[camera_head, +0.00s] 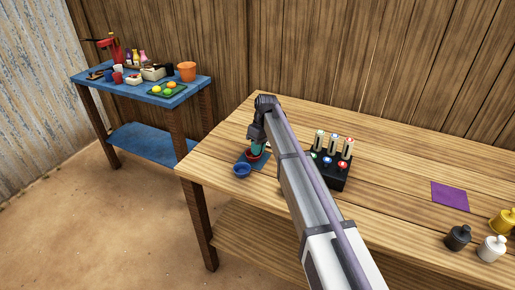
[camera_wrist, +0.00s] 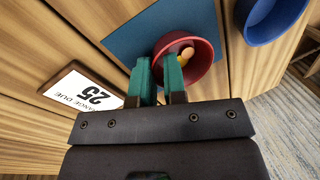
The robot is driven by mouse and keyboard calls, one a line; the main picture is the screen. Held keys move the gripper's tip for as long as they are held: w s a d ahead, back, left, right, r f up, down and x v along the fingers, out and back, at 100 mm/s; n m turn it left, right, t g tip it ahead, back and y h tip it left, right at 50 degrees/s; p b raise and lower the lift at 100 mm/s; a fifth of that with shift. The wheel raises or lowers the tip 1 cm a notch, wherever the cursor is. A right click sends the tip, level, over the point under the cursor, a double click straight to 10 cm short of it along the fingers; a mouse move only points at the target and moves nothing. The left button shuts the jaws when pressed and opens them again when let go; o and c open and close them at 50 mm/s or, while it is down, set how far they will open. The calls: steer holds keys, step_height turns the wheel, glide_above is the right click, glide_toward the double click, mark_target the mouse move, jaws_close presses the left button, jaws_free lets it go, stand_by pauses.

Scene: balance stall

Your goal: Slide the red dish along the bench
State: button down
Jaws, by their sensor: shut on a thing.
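In the wrist view the red dish (camera_wrist: 206,66) sits partly over a blue mat (camera_wrist: 135,35). A small orange-tan piece (camera_wrist: 187,53) lies in the dish. My gripper (camera_wrist: 158,65), with teal fingers, is shut on the dish's near left rim, one finger on each side of it. In the head view my gripper (camera_head: 256,148) is low at the left end of the bench (camera_head: 400,185). It hides most of the dish there. Whether the dish touches the bench is hard to tell.
A blue dish (camera_wrist: 272,18) stands right of the red one. A card reading "CHANGE DUE 25" (camera_wrist: 80,98) lies to the left.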

steer(key=c, duration=1.1)
jaws_free()
steer(key=p+v, duration=1)
steer(key=shift+r+p, duration=0.3)
steer(key=shift+r, duration=0.1)
steer(key=shift+d, duration=0.1)
steer(key=s+d+m+t+h, duration=0.1)
steer(key=s+d+m, duration=0.4)
steer(key=s+d, duration=0.4)
steer(key=s+d+m+t, duration=0.1)
steer(key=s+d+m, duration=0.4)
steer(key=s, duration=1.9)
steer(key=d, duration=0.4)
steer(key=shift+s+d+f+h, duration=0.2)
steer(key=shift+f+h, duration=0.1)
steer(key=shift+h, duration=0.1)
